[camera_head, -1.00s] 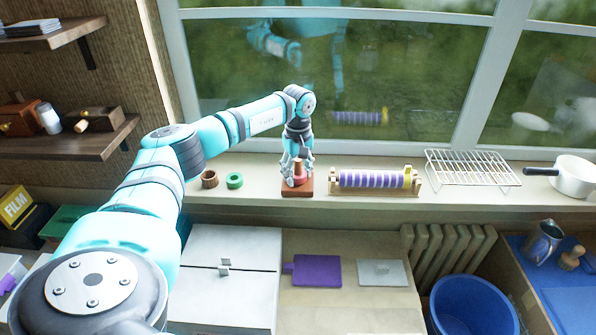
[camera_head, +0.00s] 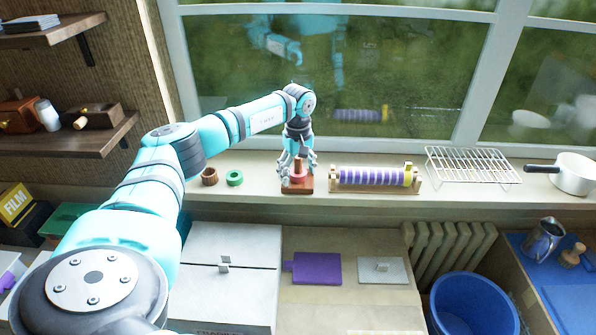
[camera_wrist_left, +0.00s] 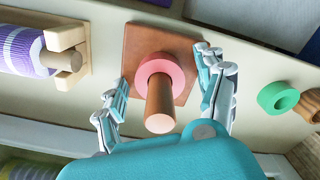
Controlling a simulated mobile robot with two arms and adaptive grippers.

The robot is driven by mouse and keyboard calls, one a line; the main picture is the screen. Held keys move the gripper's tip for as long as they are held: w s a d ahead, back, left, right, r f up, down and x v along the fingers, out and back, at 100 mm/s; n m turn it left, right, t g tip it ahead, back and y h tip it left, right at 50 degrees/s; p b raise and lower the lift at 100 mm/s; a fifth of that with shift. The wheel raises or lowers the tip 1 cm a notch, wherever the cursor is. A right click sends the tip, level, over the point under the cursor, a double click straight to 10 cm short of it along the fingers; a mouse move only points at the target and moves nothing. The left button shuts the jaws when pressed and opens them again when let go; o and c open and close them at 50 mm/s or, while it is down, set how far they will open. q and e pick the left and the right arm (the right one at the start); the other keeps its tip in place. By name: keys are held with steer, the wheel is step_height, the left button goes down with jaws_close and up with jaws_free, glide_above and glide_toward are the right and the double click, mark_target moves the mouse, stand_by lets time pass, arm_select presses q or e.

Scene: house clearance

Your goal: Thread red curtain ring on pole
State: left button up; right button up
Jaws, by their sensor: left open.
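The red ring (camera_wrist_left: 175,70) is around the wooden pole (camera_wrist_left: 160,105) and lies low, at the pole's foot on the brown square base (camera_wrist_left: 130,55). In the head view the pole's base (camera_head: 297,188) stands on the windowsill, with the ring (camera_head: 297,178) partly behind my fingers. My left gripper (camera_head: 297,165) is open above the base. In the left wrist view its fingers (camera_wrist_left: 164,85) are spread to either side of the pole and ring, apart from the ring. My right gripper is not in view.
A green ring (camera_head: 235,178) and a brown ring-shaped piece (camera_head: 209,177) lie left of the base on the sill. A rack with a purple-striped roll (camera_head: 372,177) stands close on the right. A wire rack (camera_head: 470,167) and white pan (camera_head: 575,174) are farther right. The window is behind.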

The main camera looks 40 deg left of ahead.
arm_select(q)
steer(key=shift+r, duration=0.15)
steer(key=shift+r, duration=0.2)
steer(key=shift+r+p, duration=1.75)
steer(key=shift+r, duration=0.45)
steer(key=shift+r, duration=0.2)
step_height(320, 180, up, 12)
steer(key=shift+f, duration=0.2)
